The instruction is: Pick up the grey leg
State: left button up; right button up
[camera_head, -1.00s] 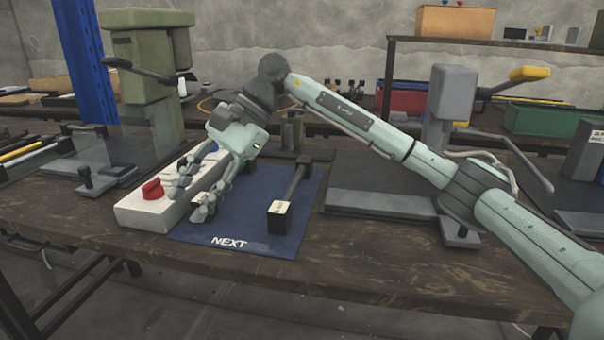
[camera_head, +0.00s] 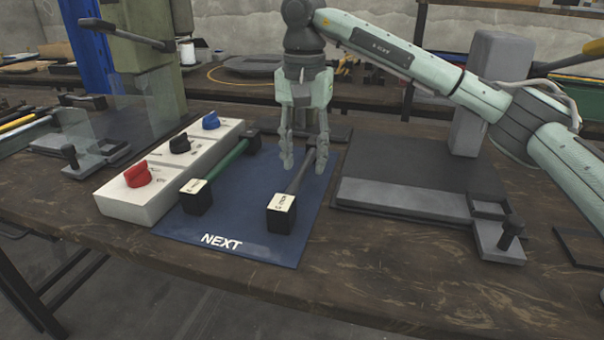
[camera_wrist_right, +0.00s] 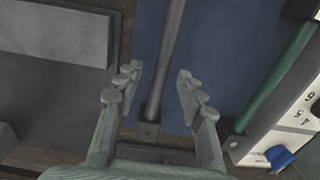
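The grey leg (camera_head: 300,178) is a thin grey rod with a black, white-labelled block (camera_head: 281,213) at its near end. It lies on the blue mat marked NEXT (camera_head: 222,240). My right gripper (camera_head: 304,166) points down over its far part. In the right wrist view the gripper (camera_wrist_right: 158,82) is open, with its fingers on either side of the grey rod (camera_wrist_right: 167,62) and apart from it. A green leg (camera_head: 229,162) lies to its left on the mat and shows in the right wrist view (camera_wrist_right: 275,78). My left gripper is not in view.
A white box with red, black and blue knobs (camera_head: 150,198) stands along the mat's left side. A press with a grey base plate (camera_head: 410,195) stands to the right. The brown table (camera_head: 370,290) is clear in front.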

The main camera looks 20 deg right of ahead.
aim_at(303, 165)
notch_tip(303, 165, down, 3)
grip_shut()
dwell(0.3)
jog(key=shift+r, duration=0.15)
